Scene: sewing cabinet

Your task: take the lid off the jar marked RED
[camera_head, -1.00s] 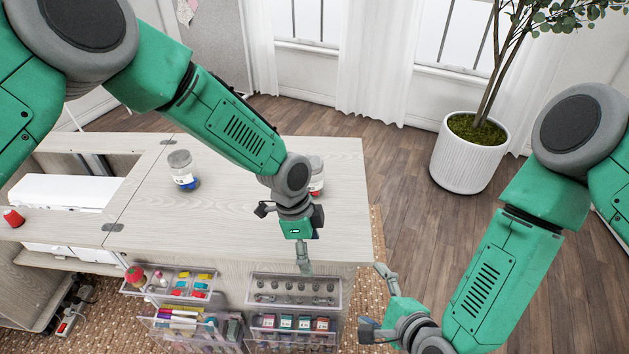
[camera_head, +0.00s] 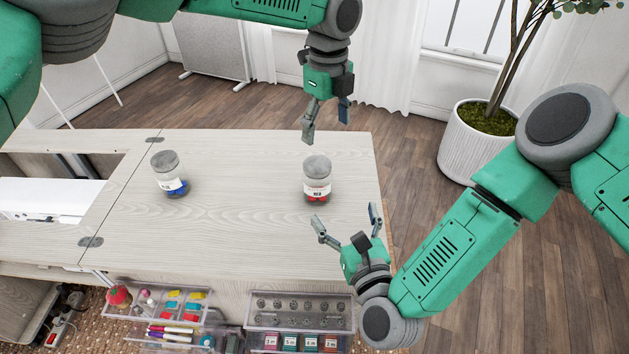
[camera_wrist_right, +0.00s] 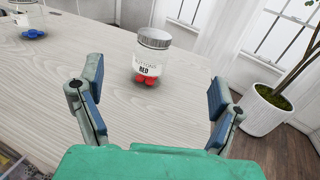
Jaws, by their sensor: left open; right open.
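The jar marked RED (camera_head: 317,186) stands upright on the cabinet top, with red pieces low inside and a grey lid (camera_head: 317,165) on it. In the right wrist view the jar (camera_wrist_right: 148,62) stands ahead, between and beyond the fingertips, its label facing me. My right gripper (camera_head: 347,215) is open and empty, just in front of the jar and apart from it. It also shows in the right wrist view (camera_wrist_right: 155,95). My left gripper (camera_head: 325,130) is open and empty above and behind the jar, pointing down, apart from the lid.
A second lidded jar with blue pieces (camera_head: 169,175) stands to the left on the cabinet top (camera_head: 235,225). Clear drawers of sewing supplies (camera_head: 300,312) stick out below the front edge. A potted plant (camera_head: 476,145) stands on the floor at right. The top between the jars is clear.

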